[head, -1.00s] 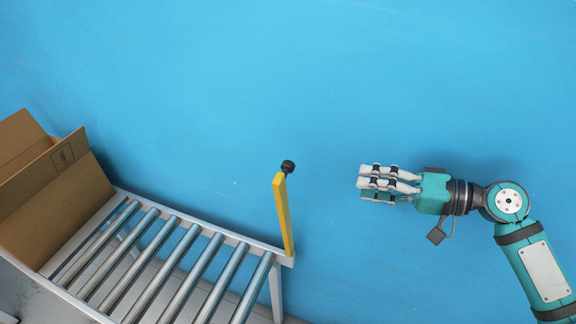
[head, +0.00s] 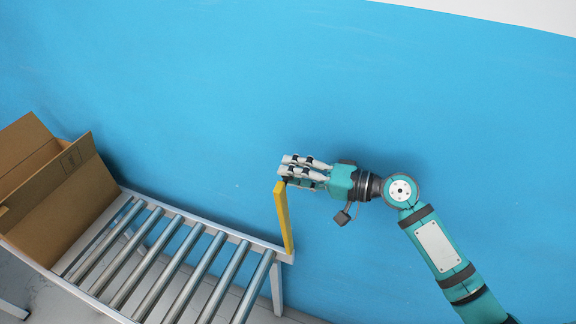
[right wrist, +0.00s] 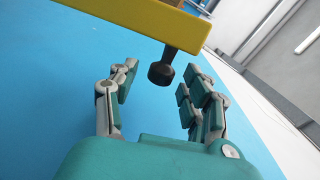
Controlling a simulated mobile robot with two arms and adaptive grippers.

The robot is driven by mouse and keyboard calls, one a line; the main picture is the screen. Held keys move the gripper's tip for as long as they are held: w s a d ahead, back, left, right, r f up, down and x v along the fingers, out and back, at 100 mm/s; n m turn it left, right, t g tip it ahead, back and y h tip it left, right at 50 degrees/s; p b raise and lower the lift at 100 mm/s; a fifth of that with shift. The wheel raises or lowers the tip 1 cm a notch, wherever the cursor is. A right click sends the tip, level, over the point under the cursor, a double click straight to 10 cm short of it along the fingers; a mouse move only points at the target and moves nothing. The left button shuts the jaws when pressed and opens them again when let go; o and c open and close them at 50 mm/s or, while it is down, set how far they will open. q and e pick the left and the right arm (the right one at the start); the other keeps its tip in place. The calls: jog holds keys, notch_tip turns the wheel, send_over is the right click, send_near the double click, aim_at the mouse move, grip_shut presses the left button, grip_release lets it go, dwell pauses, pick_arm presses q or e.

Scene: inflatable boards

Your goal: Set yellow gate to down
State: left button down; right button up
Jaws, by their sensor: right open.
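The yellow gate (head: 284,218) stands upright at the right end of the roller conveyor (head: 262,243). My right gripper (head: 284,170) is at the gate's top end in the head view, covering most of its black knob. In the right wrist view the yellow bar (right wrist: 150,22) crosses the top, and the black knob (right wrist: 160,74) hangs between the open fingers (right wrist: 155,95) of my right gripper. The fingers are apart from the knob on both sides. My left gripper is not in view.
An open cardboard box (head: 60,200) sits on the left part of the conveyor. A blue wall (head: 200,80) lies behind. The space right of the gate holds only my right arm.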

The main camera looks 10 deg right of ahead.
jog(key=shift+x, duration=0.85)
jog(key=shift+c, duration=0.3)
jog(key=c, duration=0.9)
grip_shut()
jog(key=shift+w+a+f, duration=0.15)
jog(key=shift+w+a, duration=0.05)
